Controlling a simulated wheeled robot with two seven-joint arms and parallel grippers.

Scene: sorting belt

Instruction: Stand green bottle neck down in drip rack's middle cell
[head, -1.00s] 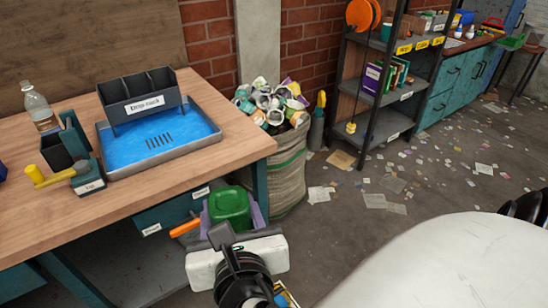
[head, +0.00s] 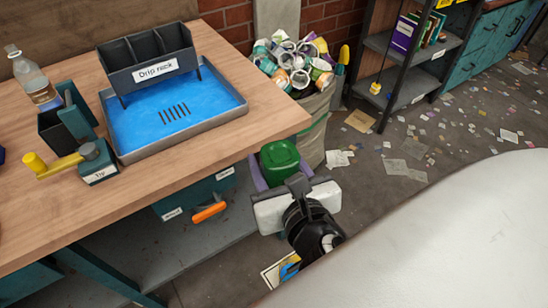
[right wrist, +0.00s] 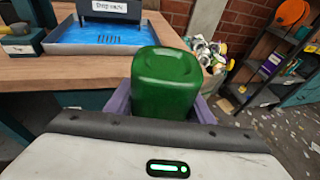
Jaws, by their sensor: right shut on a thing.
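My right gripper (head: 283,172) is shut on the green bottle (head: 280,158), beside the bench's front right corner. The bottle's broad flat end faces up, and its lower part is hidden by the gripper. The bottle also shows large in the right wrist view (right wrist: 165,80), between the purple fingers. The drip rack (head: 148,58) is a dark holder with three cells side by side, standing on legs over a blue tray (head: 232,112) on the bench. Its cells look empty. My left gripper is out of view.
A clear bottle (head: 36,78), a dark teal holder (head: 66,125) and a yellow-handled tool (head: 50,168) stand left of the tray. A sack of cans (head: 315,130) stands behind the green bottle. Bare bench lies in front of the tray.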

